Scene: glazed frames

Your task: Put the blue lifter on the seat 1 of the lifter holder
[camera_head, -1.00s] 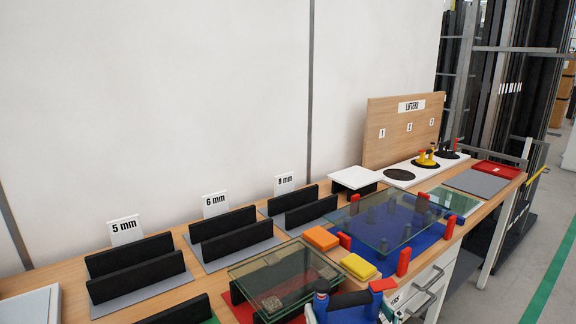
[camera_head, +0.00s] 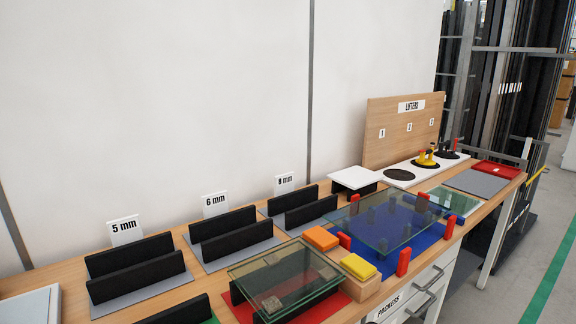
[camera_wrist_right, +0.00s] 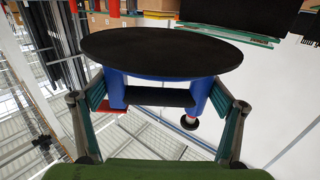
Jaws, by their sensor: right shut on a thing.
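The lifter holder (camera_head: 400,184) is a white base with a wooden back panel marked LIFTERS, at the back right in the head view. Its seat 1 (camera_head: 399,174) is a bare black disc under label 1. A yellow lifter stands on seat 2 (camera_head: 427,165) and a black lifter on seat 3. In the right wrist view the blue lifter (camera_wrist_right: 150,72), with a wide black suction disc and a red lever, is between the fingers of my right gripper (camera_wrist_right: 160,97), which is shut on it. Neither of my grippers shows in the head view.
A glass pane (camera_head: 385,218) lies over a blue mat with red posts. Another glass pane (camera_head: 285,272) lies at the front, beside orange and yellow blocks. Black racks marked 5, 6 and 8 mm line the left. A red tray (camera_head: 497,169) is at the far right.

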